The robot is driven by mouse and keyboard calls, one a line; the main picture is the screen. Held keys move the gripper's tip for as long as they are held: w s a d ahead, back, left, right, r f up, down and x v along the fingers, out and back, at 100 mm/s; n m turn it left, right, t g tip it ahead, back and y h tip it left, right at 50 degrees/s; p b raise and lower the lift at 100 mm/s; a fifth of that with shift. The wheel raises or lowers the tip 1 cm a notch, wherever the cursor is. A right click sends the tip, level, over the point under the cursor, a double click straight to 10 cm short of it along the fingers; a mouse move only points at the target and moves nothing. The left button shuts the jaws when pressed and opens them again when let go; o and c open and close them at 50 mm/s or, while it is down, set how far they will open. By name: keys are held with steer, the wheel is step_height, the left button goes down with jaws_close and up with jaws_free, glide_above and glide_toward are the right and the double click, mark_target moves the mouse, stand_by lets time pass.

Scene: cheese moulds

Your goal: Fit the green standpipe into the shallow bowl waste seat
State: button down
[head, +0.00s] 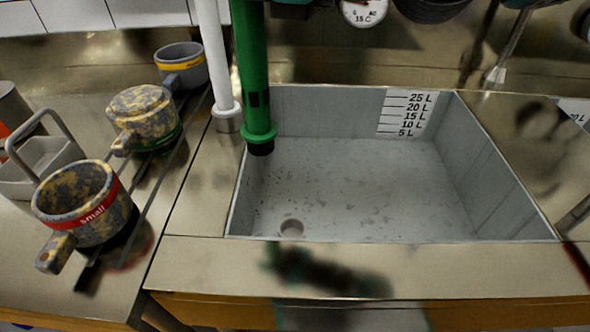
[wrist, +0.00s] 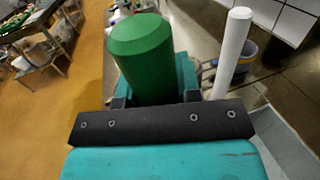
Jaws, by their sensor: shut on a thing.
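The green standpipe (head: 252,70) hangs nearly upright over the left part of a grey basin (head: 497,165). Its flange and black lower end are near the basin's back left corner, apart from the floor as far as I can tell. A round waste seat (head: 291,227) shows in the basin floor near the front left. The pipe end is behind and left of it. In the wrist view my gripper (wrist: 152,92) is shut on the green standpipe (wrist: 143,50), near its top. The pipe hides most of the fingertips.
A white standpipe (head: 216,55) stands upright just left of the green one. Several pot-like moulds, one marked small (head: 88,208), stand on the left counter. A litre scale (head: 408,113) is on the basin's back wall. A dial gauge (head: 363,12) hangs above. The basin floor is otherwise clear.

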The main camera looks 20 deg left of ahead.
steer(key=d+f+b, duration=0.2)
steer(key=f+b, duration=0.4)
steer(key=f, duration=0.5)
steer(key=d+f+b, duration=0.2)
steer(key=f+b, duration=0.3)
steer(key=f, duration=0.5)
steer(key=shift+f+b, duration=0.35)
steer(key=shift+f, duration=0.05)
steer(key=shift+w, duration=0.15)
steer(key=shift+f, duration=0.15)
steer(key=c, duration=0.8)
jaws_free()
